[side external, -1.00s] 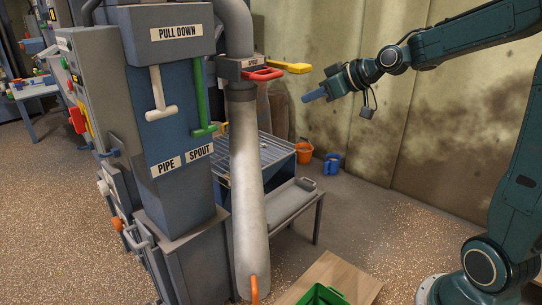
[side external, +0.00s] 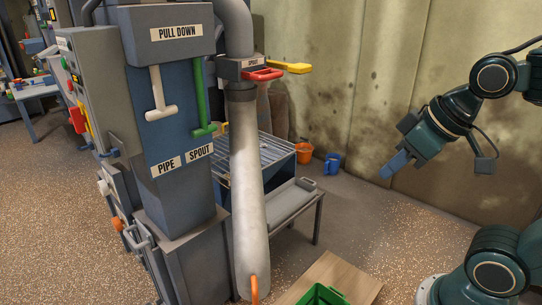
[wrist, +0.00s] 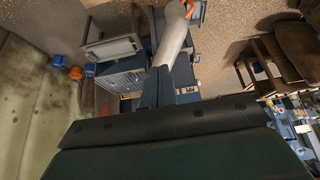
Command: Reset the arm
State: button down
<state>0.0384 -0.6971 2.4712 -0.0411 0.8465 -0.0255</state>
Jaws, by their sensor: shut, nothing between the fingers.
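My gripper (side external: 395,165) is at the right of the side external view, in free air in front of the stained wall. Its blue fingers are shut with nothing between them, and they point down to the left. It is well apart from the machine (side external: 180,120). In the wrist view my gripper's fingers (wrist: 165,88) show at the middle, with the pale pipe (wrist: 172,38) beyond them.
The machine has a white T-handle (side external: 158,95), a green handle (side external: 200,100), a red handle (side external: 262,75) and a yellow handle (side external: 290,67). An orange bucket (side external: 304,153) and a blue jug (side external: 332,164) stand by the wall. A green crate (side external: 322,295) sits at the front.

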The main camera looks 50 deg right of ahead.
jog(key=shift+s+f, duration=0.2)
jog(key=shift+s, duration=0.35)
jog(key=shift+s+f, duration=0.15)
jog(key=shift+s, duration=0.35)
